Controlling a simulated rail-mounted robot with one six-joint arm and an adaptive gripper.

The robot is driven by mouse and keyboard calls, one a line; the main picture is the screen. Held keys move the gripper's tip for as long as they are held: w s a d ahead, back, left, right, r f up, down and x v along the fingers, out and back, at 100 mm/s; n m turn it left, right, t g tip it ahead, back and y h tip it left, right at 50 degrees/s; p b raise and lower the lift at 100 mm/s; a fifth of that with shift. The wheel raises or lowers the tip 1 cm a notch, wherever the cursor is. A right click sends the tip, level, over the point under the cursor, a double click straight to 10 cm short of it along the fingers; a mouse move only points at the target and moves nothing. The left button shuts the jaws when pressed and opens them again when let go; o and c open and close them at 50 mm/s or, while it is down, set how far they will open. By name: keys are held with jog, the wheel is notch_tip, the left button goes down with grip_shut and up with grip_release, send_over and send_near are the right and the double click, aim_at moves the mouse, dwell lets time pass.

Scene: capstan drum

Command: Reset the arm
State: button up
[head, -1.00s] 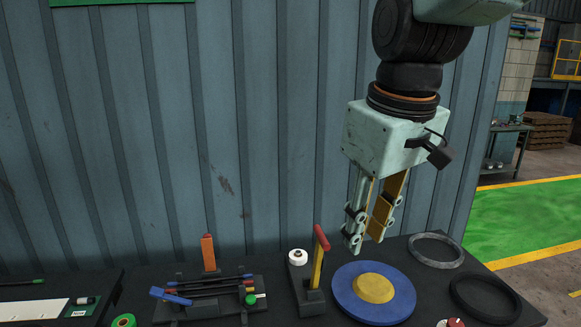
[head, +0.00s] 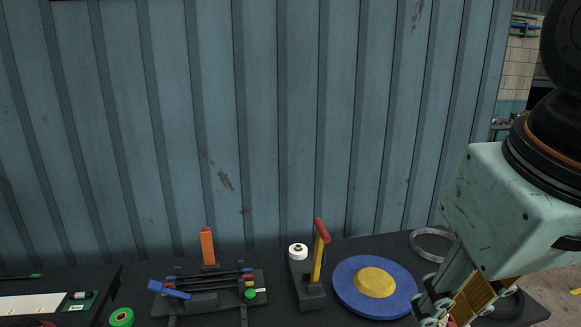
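My gripper (head: 447,308) hangs at the lower right in the head view, pale green with orange-yellow inner pads. Its fingers stand apart with nothing seen between them, and their tips are close to the lower picture edge. It is just right of the blue disc (head: 346,290) with a yellow middle, which lies on the dark table. I cannot tell whether the fingers touch anything. My arm's upper links leave the picture at the right.
A stand with a red-topped yellow lever (head: 318,260) and a white knob (head: 298,252) is left of the disc. A grey ring (head: 424,241) lies behind my gripper. A ribbed wall (head: 270,120) stands behind.

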jog(key=shift+m, duration=0.7)
jog(key=shift+s+d+f+b, duration=0.1)
jog(key=shift+s+d+f, duration=0.1)
jog(key=shift+s+f, duration=0.4)
jog(key=shift+s+d+f+b, duration=0.1)
jog(key=shift+s+d+f, duration=0.1)
jog(key=shift+s, duration=0.75)
jog(key=shift+s+d+f+b, duration=0.15)
jog(key=shift+s+f, duration=0.25)
jog(key=shift+s, duration=0.35)
jog(key=shift+o, duration=1.1)
